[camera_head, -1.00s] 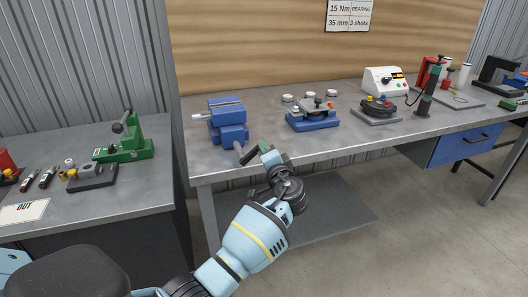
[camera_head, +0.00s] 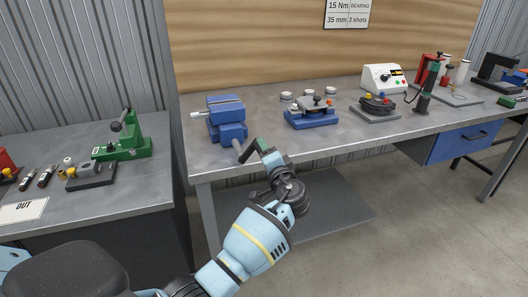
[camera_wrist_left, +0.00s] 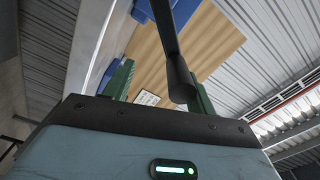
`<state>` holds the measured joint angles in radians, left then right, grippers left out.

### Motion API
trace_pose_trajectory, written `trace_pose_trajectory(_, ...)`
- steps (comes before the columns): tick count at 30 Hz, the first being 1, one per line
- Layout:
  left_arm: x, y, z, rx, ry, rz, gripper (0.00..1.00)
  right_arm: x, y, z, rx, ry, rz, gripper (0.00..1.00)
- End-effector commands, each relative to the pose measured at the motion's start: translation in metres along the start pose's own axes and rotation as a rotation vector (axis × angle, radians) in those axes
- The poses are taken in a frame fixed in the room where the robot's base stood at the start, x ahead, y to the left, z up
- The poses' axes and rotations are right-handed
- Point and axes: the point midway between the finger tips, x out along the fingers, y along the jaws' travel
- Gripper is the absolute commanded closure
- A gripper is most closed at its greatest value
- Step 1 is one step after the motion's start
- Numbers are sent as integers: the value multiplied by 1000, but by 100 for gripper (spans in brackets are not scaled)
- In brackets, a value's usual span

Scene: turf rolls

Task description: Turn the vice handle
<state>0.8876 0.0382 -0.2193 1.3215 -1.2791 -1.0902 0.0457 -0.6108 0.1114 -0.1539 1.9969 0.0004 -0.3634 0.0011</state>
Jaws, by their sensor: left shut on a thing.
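The blue vice (camera_head: 226,122) stands at the left front corner of the long bench, with its grey screw (camera_head: 238,146) pointing toward the front edge. My left gripper (camera_head: 258,150) is at the front end of this screw, just over the bench edge. In the left wrist view the dark vice handle (camera_wrist_left: 179,75), a bar with a thick round end, lies between the green fingers of my left gripper (camera_wrist_left: 158,86). The gripper is shut on it. In the head view the handle is mostly hidden by the gripper. My right gripper is not in view.
A blue-based fixture (camera_head: 312,117) stands right of the vice, with small round parts behind it. A dark round device (camera_head: 377,106) and a white control box (camera_head: 384,79) are farther right. A green press (camera_head: 124,140) stands on the left bench. The floor in front is clear.

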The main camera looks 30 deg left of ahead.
Motion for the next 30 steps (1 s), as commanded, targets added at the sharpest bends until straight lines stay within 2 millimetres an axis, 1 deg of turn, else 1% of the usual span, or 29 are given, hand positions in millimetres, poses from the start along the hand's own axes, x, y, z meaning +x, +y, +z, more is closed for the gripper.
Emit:
trace_pose_trajectory(1,-7,10,2,7,1,19,55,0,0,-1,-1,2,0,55)
trace_pose_trajectory(15,-34,10,3,7,-6,19,55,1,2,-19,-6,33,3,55)
trace_pose_trajectory(30,-62,10,6,7,-13,16,55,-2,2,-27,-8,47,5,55)
